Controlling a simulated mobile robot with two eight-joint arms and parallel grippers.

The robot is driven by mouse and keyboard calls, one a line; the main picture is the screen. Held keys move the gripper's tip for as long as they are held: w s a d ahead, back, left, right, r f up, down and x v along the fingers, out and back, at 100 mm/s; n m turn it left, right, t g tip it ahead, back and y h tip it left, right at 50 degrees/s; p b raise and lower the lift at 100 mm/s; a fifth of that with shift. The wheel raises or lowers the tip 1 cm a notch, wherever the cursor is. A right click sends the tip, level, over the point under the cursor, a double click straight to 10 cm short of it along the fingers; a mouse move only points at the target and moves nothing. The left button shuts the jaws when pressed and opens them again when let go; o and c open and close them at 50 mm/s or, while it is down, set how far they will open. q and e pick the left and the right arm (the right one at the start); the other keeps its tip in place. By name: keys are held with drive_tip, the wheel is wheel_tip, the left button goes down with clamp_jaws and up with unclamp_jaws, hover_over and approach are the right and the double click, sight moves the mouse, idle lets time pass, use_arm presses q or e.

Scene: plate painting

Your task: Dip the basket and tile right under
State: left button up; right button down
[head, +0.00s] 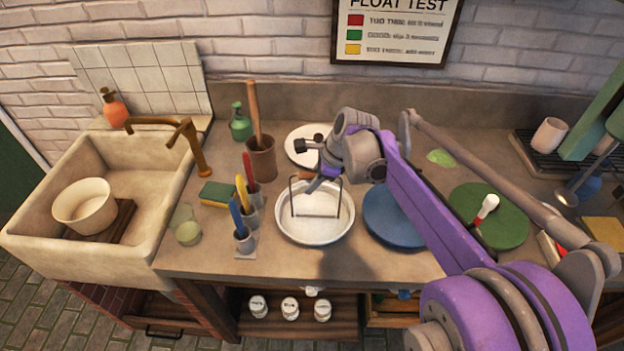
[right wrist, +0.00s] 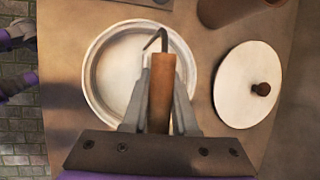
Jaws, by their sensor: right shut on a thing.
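My right gripper (right wrist: 160,105) is shut on a wooden handle (right wrist: 162,78) with a bent grey wire end, above the round white basin (right wrist: 92,75). In the head view my right gripper (head: 318,182) is over the back part of the white basin (head: 283,228). A thin wire frame (head: 293,200), which looks like the basket's, hangs below the gripper, its lower bar seen against the basin's inside. I cannot tell whether it touches the bottom or how deep the liquid is. I cannot make out a tile. My left gripper is not in the head view.
A white lid with a knob (right wrist: 240,90) lies behind the basin. A blue disc (head: 385,215) is close on its right, a green disc (head: 500,225) farther right. Cups with coloured tools (head: 245,240) and a brown pot (head: 261,160) stand left. A sink (head: 140,235) is far left.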

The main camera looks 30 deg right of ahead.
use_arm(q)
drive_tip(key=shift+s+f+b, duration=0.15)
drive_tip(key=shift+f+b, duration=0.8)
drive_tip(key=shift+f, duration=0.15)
use_arm(e)
drive_tip(key=shift+f, duration=1.8)
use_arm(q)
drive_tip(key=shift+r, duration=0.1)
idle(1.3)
use_arm(e)
drive_tip(key=shift+r+p, duration=2.85)
drive_tip(key=shift+r, duration=1.15)
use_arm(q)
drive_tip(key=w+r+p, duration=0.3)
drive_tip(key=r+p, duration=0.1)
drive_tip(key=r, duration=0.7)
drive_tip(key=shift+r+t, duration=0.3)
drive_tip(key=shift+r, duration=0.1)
use_arm(e)
drive_tip(key=shift+r, duration=3.75)
